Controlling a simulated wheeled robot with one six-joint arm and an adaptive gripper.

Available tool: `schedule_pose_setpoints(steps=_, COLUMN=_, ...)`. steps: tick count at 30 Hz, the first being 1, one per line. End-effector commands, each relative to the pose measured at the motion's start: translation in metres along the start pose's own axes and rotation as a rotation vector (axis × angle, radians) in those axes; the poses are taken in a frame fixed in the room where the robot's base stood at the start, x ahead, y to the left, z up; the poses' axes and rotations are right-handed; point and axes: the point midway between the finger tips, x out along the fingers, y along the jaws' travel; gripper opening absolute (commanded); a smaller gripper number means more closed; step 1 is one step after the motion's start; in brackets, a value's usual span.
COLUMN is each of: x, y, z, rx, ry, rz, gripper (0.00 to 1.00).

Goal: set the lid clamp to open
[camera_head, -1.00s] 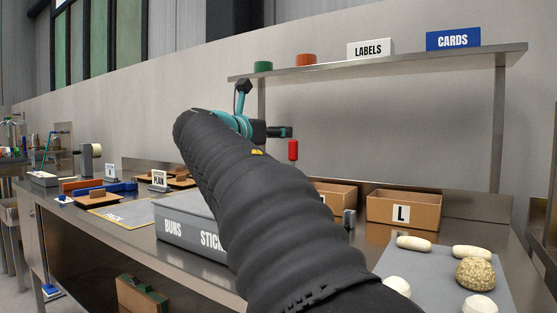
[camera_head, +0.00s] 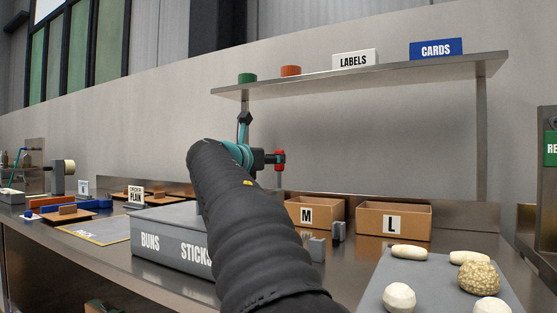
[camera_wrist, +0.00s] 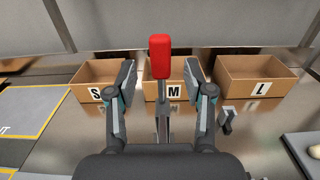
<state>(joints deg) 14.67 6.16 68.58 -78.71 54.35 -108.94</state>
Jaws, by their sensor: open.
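The lid clamp's red handle (camera_head: 280,157) stands upright at the tip of my arm in the head view. In the wrist view the red handle (camera_wrist: 160,56) sits on a grey stem, centred between my fingers and apart from both. My gripper (camera_wrist: 160,78) is open, one finger on each side of the handle. In the head view my gripper (camera_head: 269,159) is at the handle's height. My arm hides the clamp's base and part of the grey box (camera_head: 165,262) lettered BUNS and STICKS.
Cardboard boxes marked S (camera_wrist: 82,82), M (camera_head: 322,227) and L (camera_head: 371,230) stand behind. A shelf (camera_head: 415,67) runs above. A grey tray (camera_head: 425,290) with dough pieces lies at right. Small grey blocks (camera_head: 317,250) stand near the arm.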

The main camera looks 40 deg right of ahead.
Motion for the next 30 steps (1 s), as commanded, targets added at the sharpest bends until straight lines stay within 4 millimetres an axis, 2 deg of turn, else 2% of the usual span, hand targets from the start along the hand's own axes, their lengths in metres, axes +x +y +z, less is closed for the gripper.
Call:
schedule_pose_setpoints(steps=3, x=0.022, y=-0.001, z=0.0, rx=0.001, ry=0.0, rz=-0.004, gripper=0.52)
schedule_pose_setpoints(steps=9, x=0.046, y=0.0, z=0.0, rx=0.001, ry=0.001, rz=-0.001, gripper=0.52)
schedule_pose_setpoints(steps=15, x=0.055, y=-0.001, z=0.0, rx=0.0, ry=0.0, rz=-0.001, gripper=0.52)
schedule_pose_setpoints(steps=22, x=0.056, y=0.0, z=0.0, rx=0.0, ry=0.0, rz=0.0, gripper=0.52)
schedule_pose_setpoints(steps=23, x=0.056, y=0.0, z=0.0, rx=0.0, ry=0.0, rz=0.0, gripper=0.5)
schedule_pose_setpoints(steps=29, x=0.055, y=0.0, z=0.0, rx=0.0, ry=0.0, rz=0.0, gripper=0.0)
schedule_pose_setpoints(steps=30, x=0.055, y=0.0, z=0.0, rx=0.0, ry=0.0, rz=0.0, gripper=0.0)
